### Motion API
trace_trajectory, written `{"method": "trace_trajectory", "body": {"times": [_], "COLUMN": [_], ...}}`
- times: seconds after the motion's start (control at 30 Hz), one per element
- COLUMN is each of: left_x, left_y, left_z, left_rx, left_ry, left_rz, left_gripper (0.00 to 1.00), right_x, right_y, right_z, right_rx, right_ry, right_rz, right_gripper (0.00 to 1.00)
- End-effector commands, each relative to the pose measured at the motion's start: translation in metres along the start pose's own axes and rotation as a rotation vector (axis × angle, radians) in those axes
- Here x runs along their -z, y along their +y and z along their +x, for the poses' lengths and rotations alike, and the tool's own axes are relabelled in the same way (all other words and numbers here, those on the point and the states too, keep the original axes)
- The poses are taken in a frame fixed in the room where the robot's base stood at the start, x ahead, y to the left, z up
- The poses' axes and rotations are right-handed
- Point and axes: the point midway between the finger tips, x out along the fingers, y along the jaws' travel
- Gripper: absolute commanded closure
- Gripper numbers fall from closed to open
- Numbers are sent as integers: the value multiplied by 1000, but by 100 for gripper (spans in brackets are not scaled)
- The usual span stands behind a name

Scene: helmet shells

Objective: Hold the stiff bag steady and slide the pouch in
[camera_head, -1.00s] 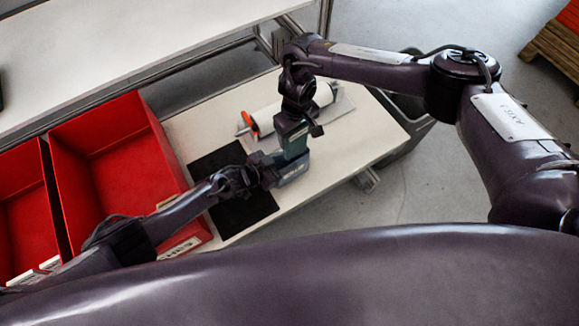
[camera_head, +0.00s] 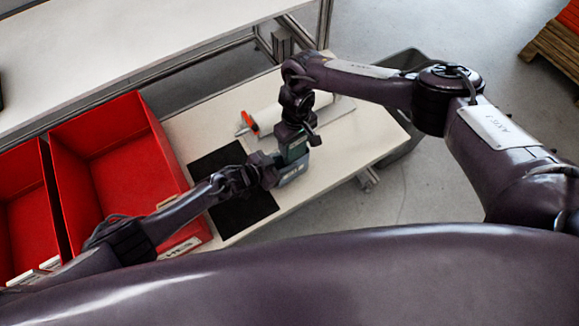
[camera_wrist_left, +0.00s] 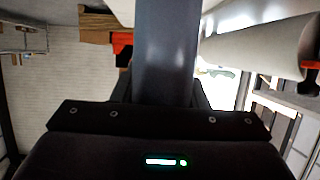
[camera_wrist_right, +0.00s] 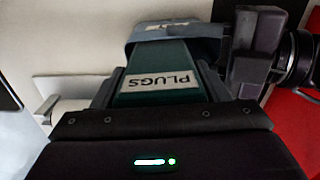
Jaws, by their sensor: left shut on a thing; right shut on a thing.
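The stiff bag (camera_head: 293,174) is grey-blue and stands over the edge of the black mat in the head view. My left gripper (camera_head: 268,168) is shut on its left side; the bag's wall fills the left wrist view (camera_wrist_left: 167,50). The pouch (camera_head: 297,152) is dark green, and my right gripper (camera_head: 293,136) is shut on its upper part from above. In the right wrist view the pouch (camera_wrist_right: 147,62) bears a white PLUGS label. Its far end lies within the mouth of the bag (camera_wrist_right: 205,46); how deep it reaches is hidden.
The black mat (camera_head: 240,208) lies on a white table (camera_head: 350,140). A white roll with an orange end (camera_head: 268,119) lies behind my grippers. Red bins (camera_head: 110,150) stand at the left, close to my left arm. The table's right part is clear.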

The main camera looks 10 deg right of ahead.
Motion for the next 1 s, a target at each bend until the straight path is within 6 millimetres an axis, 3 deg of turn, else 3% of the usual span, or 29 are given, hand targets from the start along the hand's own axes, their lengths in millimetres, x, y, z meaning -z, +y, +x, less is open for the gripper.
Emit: {"method": "trace_trajectory", "body": {"times": [1.0], "left_x": [0], "left_y": [0], "left_z": [0], "left_rx": [0], "left_ry": [-1], "left_rz": [0], "left_gripper": [84], "right_x": [0], "right_y": [0], "right_z": [41], "right_rx": [0], "right_ry": [0], "right_rz": [0], "right_gripper": [56]}}
